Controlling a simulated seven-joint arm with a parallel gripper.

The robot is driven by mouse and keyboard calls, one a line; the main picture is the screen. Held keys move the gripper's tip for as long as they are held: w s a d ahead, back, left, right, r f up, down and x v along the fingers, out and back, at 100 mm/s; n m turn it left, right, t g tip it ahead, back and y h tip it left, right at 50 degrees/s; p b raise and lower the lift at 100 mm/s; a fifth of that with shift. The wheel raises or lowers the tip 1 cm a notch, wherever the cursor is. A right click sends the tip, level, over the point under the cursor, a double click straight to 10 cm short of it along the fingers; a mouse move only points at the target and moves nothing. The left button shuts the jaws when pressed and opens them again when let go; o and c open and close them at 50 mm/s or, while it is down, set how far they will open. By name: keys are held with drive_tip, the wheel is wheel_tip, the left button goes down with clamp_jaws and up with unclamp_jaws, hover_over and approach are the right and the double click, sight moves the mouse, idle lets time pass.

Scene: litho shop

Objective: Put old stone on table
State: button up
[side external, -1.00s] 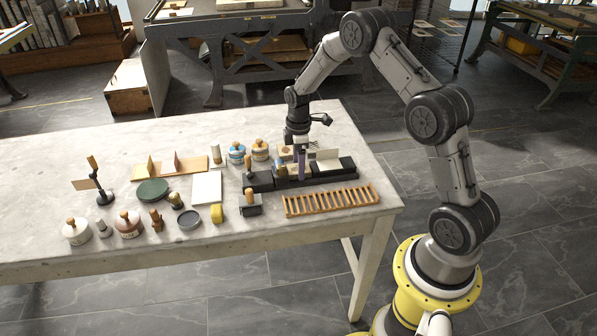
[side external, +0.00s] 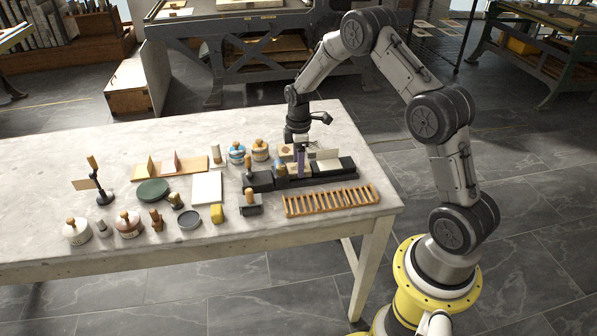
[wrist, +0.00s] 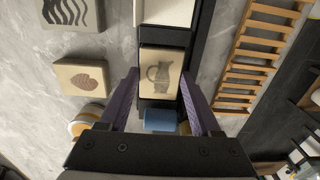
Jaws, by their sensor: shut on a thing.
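A cream stone block with a grey jug print (wrist: 161,62) is between the two purple fingers of my gripper (wrist: 160,76) in the wrist view. My gripper is shut on it, one finger along each side. In the side view my gripper (side external: 300,161) is over the black tray (side external: 335,177), its fingers hiding part of the stone. The black tray also shows under the stone in the wrist view (wrist: 165,36). I cannot tell how far the stone is clear of the tray. The pale marble table (side external: 120,246) lies beneath.
A wooden slatted rack (side external: 331,201) lies in front of the tray. A leaf-printed stone (wrist: 86,78) and a wave-printed stone (wrist: 72,12) lie left of it in the wrist view.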

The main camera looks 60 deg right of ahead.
drive_tip(key=shift+r, duration=2.35)
drive_tip(key=shift+r, duration=0.1)
drive_tip(key=shift+r, duration=0.25)
wheel_tip(320, 180, up, 6)
drive_tip(key=s+d+m, duration=0.2)
drive_tip(key=d+m, duration=0.7)
drive_tip(key=d, duration=0.1)
drive_tip(key=s+d+m, duration=0.2)
drive_tip(key=d+m, duration=0.7)
drive_tip(key=shift+w+a+f, duration=0.1)
drive_tip(key=shift+f, duration=2.9)
drive_tip(key=shift+w+a+f, duration=0.1)
drive_tip(key=shift+f, duration=2.85)
drive_tip(key=shift+f, duration=0.15)
